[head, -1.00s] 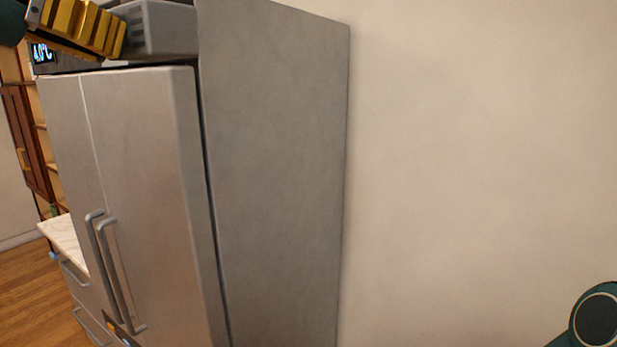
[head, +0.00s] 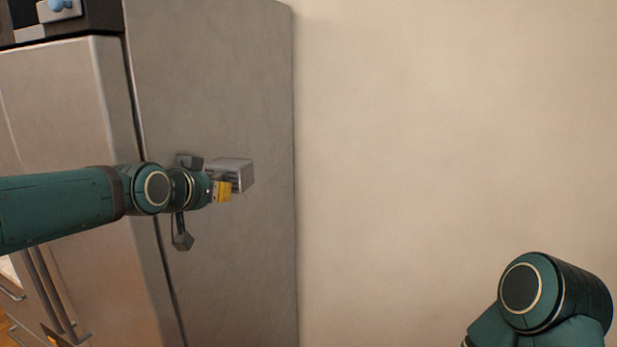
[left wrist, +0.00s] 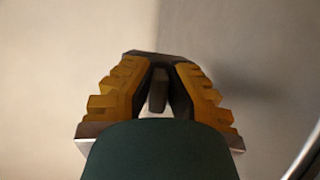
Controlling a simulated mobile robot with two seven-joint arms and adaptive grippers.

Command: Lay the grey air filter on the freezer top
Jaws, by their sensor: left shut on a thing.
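My left gripper (head: 222,190), with yellow finger pads, is shut on the grey air filter (head: 232,172), a small light-grey block. It holds the filter in front of the steel side panel of a tall refrigerator-like cabinet. I cannot tell the gap to that panel. In the left wrist view the yellow fingers of my left gripper (left wrist: 158,90) close from both sides, and much of the view below is covered by my own wrist. I cannot make out a freezer top in any view. My right gripper is out of view; only part of the right arm shows.
The tall steel cabinet (head: 215,80) fills the left of the head view, with long bar handles (head: 50,295) low on its front. A dark panel with a blue knob (head: 58,5) shows at top left. A bare beige wall (head: 440,130) fills the right.

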